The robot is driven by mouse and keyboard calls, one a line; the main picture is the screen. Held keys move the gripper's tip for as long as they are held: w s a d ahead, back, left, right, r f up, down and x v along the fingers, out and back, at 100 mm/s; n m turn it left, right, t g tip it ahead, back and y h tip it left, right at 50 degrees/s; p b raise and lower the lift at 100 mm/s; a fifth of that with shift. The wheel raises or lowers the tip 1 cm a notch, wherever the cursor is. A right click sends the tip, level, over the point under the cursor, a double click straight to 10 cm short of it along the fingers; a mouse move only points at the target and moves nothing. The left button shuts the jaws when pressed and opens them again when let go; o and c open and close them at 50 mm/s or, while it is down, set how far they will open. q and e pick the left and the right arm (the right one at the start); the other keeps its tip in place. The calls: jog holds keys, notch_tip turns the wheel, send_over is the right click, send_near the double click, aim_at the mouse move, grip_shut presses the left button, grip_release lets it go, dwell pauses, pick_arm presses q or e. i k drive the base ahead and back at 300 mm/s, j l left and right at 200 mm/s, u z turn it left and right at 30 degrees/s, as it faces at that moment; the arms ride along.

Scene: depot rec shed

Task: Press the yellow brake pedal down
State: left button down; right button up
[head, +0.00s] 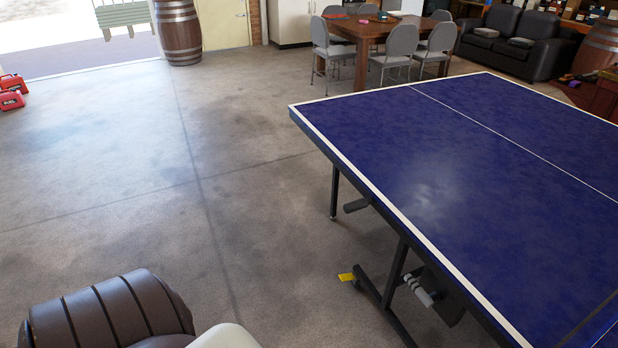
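The yellow brake pedal (347,277) is a small flat tab low by the floor. It sits at the outer end of the dark foot frame under the blue ping-pong table (480,150), left of the table's near leg. From this view I cannot tell whether the pedal is up or pressed down. Neither of my grippers is in view. A dark ribbed part and a pale rounded part show at the bottom left, well apart from the pedal.
Open concrete floor (130,210) lies left of the table. The table's white-edged side overhangs its dark legs. A wooden table (370,28) with grey chairs (398,48), a barrel (179,30) and a black sofa (520,42) stand at the back. Red cases (11,91) sit far left.

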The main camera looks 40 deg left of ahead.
aim_at(346, 276)
jog(key=u, duration=1.1)
jog(key=i+j+z, duration=0.2)
jog(key=j, duration=0.15)
jog(key=i+j+z, duration=0.45)
jog(key=j, duration=0.3)
jog(key=j+z, duration=0.25)
jog(key=i+j+z, duration=0.2)
jog(key=j, duration=0.35)
jog(key=k, duration=0.1)
